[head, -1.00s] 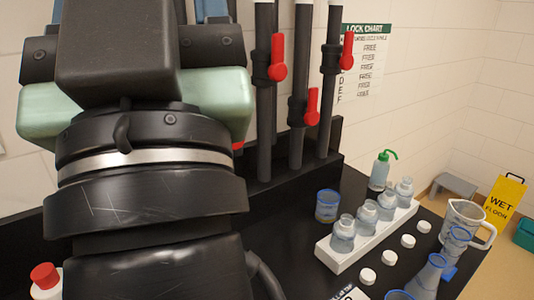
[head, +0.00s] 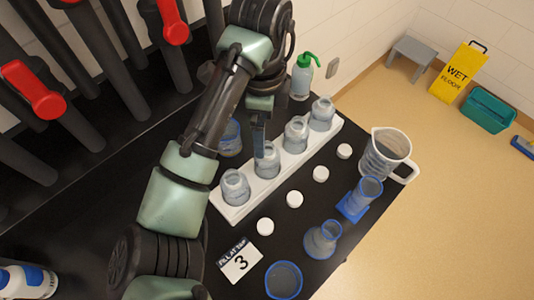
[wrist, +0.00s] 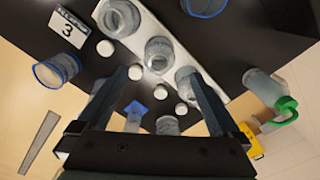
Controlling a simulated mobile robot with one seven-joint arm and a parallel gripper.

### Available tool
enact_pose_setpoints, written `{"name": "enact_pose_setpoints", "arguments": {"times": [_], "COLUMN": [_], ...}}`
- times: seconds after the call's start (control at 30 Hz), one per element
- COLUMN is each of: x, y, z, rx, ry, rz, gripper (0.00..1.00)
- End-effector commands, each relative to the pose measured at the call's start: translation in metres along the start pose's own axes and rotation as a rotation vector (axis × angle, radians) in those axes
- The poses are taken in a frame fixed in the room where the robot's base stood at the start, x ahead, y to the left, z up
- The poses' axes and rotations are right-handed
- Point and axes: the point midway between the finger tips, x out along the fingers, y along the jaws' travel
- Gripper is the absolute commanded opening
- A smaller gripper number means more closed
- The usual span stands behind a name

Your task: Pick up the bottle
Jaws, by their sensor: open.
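Several clear open-necked bottles stand upright in a row in a white rack (head: 228,215), which also shows in the wrist view (wrist: 180,48). My gripper (head: 261,150) points down over the second bottle from the near end (head: 265,160). In the wrist view my gripper (wrist: 157,75) is open, with that bottle (wrist: 159,55) ahead between its fingers, apparently untouched. The nearest bottle (head: 235,187) is beside it; the third (head: 296,133) and far-end bottle (head: 322,113) stand beyond. A green-topped wash bottle (head: 301,78) stands behind the rack. Exact fingertip height is unclear.
White caps (head: 294,199) lie in front of the rack near a card marked 3 (head: 240,262). A blue-rimmed beaker (head: 229,140) stands behind it. A jug (head: 385,157), flask (head: 322,240) and blue-based cylinder (head: 361,198) stand along the right edge. Red-handled taps (head: 34,90) rise at left.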

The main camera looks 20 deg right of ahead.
Motion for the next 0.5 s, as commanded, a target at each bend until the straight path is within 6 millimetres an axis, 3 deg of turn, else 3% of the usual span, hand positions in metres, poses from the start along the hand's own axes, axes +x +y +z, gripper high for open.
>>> {"name": "enact_pose_setpoints", "arguments": {"times": [0.1, 0.3, 0.5], "x": [0.027, 0.057, 0.073], "y": [0.002, 0.001, 0.001], "z": [-0.003, -0.001, -0.002], "rx": [0.004, 0.001, 0.001], "ry": [0.005, 0.002, 0.001], "rz": [0.012, 0.007, 0.004], "gripper": [1.00, 1.00, 1.00]}}
